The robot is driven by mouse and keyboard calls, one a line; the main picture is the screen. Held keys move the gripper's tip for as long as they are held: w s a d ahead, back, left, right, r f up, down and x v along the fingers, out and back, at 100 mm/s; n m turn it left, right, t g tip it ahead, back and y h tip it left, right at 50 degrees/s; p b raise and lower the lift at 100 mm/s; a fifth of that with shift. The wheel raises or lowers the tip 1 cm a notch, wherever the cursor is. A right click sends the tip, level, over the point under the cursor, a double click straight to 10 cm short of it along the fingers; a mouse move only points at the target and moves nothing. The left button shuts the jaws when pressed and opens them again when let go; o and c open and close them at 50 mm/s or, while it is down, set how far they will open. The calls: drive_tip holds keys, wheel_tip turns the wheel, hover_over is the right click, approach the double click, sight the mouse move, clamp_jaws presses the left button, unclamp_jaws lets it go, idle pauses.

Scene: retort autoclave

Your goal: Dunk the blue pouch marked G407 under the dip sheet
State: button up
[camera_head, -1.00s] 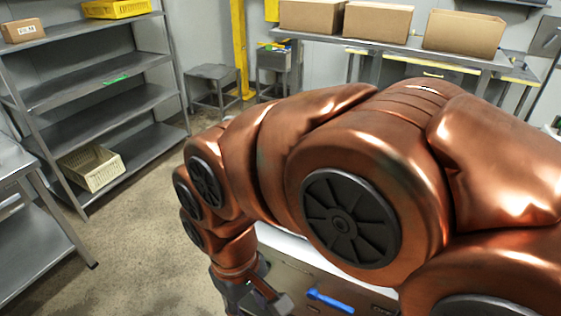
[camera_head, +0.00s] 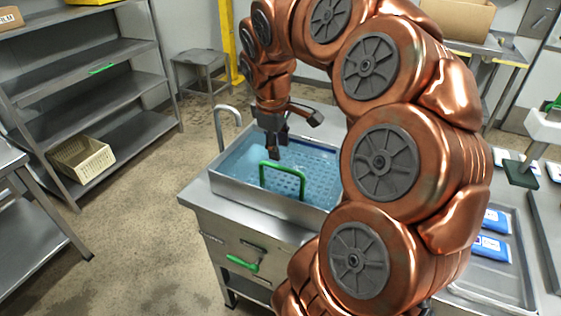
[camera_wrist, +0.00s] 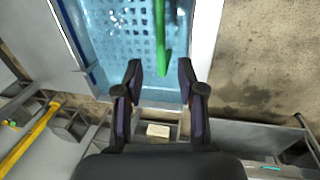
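The dip sheet (camera_head: 312,170) is a perforated blue-looking panel in the water of a steel tank (camera_head: 262,203). A green loop handle (camera_head: 283,163) stands up from it. In the wrist view the sheet (camera_wrist: 130,42) and the green handle (camera_wrist: 160,40) lie beyond my fingers. My gripper (camera_head: 273,150) is over the tank, near the handle and apparently apart from it. In the wrist view my gripper (camera_wrist: 160,70) is open and empty. Blue-and-white pouches (camera_head: 490,247) lie on a tray (camera_head: 508,282) at the right; I cannot read G407 on any.
My arm hides the tank's right end and part of the bench. A curved pipe (camera_head: 222,118) rises at the tank's left back. A dark green block (camera_head: 521,174) is near more pouches at the right. Shelving (camera_head: 100,75) stands at the left; the floor between is clear.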

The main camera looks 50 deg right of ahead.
sight(281, 167)
drive_tip(key=shift+w+d+f+p, duration=0.1)
drive_tip(key=shift+d+f+p, duration=0.15)
drive_tip(key=shift+f, duration=0.85)
drive_tip(key=shift+d+f+p, duration=0.1)
drive_tip(key=shift+f+p, duration=0.15)
drive_tip(key=shift+f, duration=0.9)
drive_tip(key=shift+w+d+f+p, duration=0.1)
drive_tip(key=shift+d+f+p, duration=0.15)
drive_tip(key=shift+f, duration=0.85)
clamp_jaws()
